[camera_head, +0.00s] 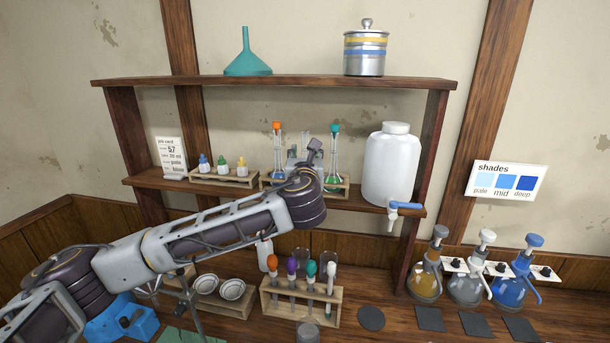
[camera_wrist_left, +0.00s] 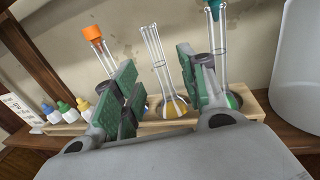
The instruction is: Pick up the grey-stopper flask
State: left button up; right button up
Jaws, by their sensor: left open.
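Three slim-necked flasks stand in a wooden rack (camera_head: 343,190) on the middle shelf. One has an orange stopper (camera_head: 277,126) and one a teal stopper (camera_head: 335,129). In the left wrist view the middle flask (camera_wrist_left: 171,103) holds yellow-orange liquid. No stopper shows clearly on its neck, so I cannot confirm a grey one. My left gripper (camera_head: 306,153) is at the rack, hiding much of the middle flask in the head view. In the left wrist view its green-padded fingers (camera_wrist_left: 157,68) are apart, with the middle flask's neck between them in the picture. My right gripper is not in view.
The teal-stopper flask (camera_wrist_left: 222,50) stands close behind the right finger, the orange-stopper flask (camera_wrist_left: 93,35) beside the left. A white jug (camera_head: 391,165) stands right of the rack, small dropper bottles (camera_head: 222,168) left. The upper shelf (camera_head: 300,82) runs above.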

aim_at(305, 148)
pick_arm(q)
jog(key=shift+w, duration=1)
jog(key=shift+w, duration=0.1)
jog(key=shift+w+a+r+p, duration=0.1)
jog(key=shift+w+p, duration=0.7)
jog(key=shift+w, duration=0.45)
jog(key=shift+w+p, duration=0.35)
jog(key=shift+w, duration=0.9)
jog(key=shift+c, duration=0.3)
grip_shut()
